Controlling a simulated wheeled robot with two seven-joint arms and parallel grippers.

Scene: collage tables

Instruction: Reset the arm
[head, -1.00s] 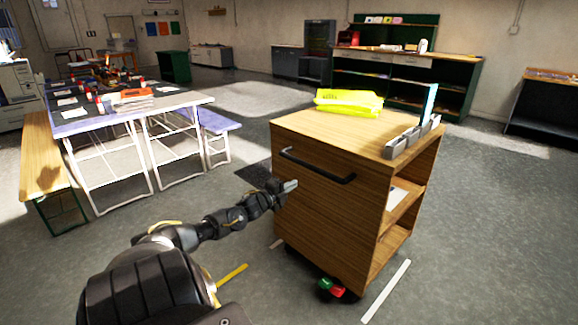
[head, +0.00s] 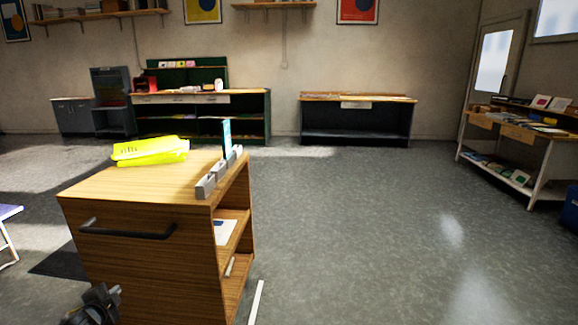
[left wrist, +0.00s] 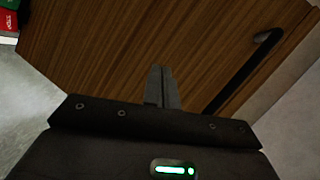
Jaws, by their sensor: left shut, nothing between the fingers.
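My left arm's gripper shows at the lower left of the head view, in front of the wooden cart (head: 150,262), with its fingertips hard to make out there. In the left wrist view my left gripper (left wrist: 162,88) is shut and empty, its fingers together. It faces the cart's wood panel (left wrist: 120,45), and I cannot tell the exact gap. The cart's black bar handle (head: 128,231) is above the gripper in the head view; it also shows in the left wrist view (left wrist: 235,75), right of the fingers. My right gripper is not in view.
Red and green items (left wrist: 8,20) show in the wrist view's corner. A dark shelf (head: 355,120) and a white-framed table (head: 520,140) stand farther back.

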